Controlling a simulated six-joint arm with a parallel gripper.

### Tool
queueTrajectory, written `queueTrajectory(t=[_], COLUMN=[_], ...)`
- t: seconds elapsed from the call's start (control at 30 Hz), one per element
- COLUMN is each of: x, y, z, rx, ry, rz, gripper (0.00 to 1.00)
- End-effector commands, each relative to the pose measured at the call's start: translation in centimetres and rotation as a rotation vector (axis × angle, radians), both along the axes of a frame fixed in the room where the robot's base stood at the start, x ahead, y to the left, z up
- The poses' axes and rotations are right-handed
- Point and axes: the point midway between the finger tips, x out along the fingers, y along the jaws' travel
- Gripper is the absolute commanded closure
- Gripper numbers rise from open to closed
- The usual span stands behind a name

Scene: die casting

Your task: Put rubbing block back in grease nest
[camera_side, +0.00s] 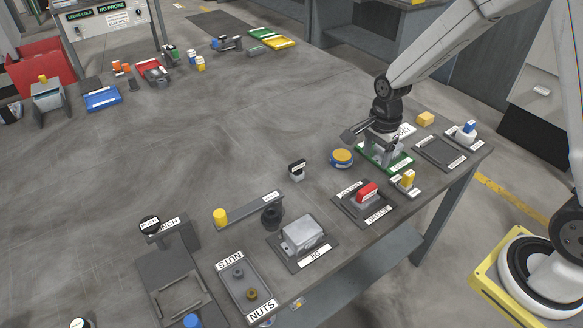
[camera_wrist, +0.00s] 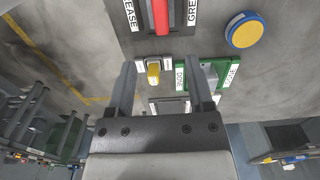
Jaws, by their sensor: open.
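A dark nest labelled GREASE (camera_side: 350,214) lies near the table's front edge, right of middle in the side view. A red-topped block (camera_side: 366,193) sits in it; I take this for the rubbing block, but its name is not readable. In the wrist view the red block (camera_wrist: 160,16) lies between GREASE labels at the top edge, partly cut off. My gripper (camera_side: 382,152) is over the green DONE tray (camera_side: 404,164), right of the grease nest. In the wrist view my gripper (camera_wrist: 163,84) has its fingers apart with nothing visibly held.
A small yellow knob on a labelled base (camera_side: 408,179) stands between the nest and green tray. A blue-yellow round tin (camera_side: 342,158) is behind them. A grey block on a plate (camera_side: 303,233) and NUTS tray (camera_side: 244,282) lie left. The table middle is mostly clear.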

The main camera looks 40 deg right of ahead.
Motion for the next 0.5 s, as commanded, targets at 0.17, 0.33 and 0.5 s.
queueTrajectory(t=[0.17,0.33,0.5], x=[-0.8,-2.2,-4.1], y=[0.4,1.1,1.9], z=[0.7,1.8,3.0], rx=[-0.003,-0.014,-0.037], ry=[-0.018,-0.051,-0.091], rz=[0.123,0.351,0.632], gripper=[0.33,0.33,0.33])
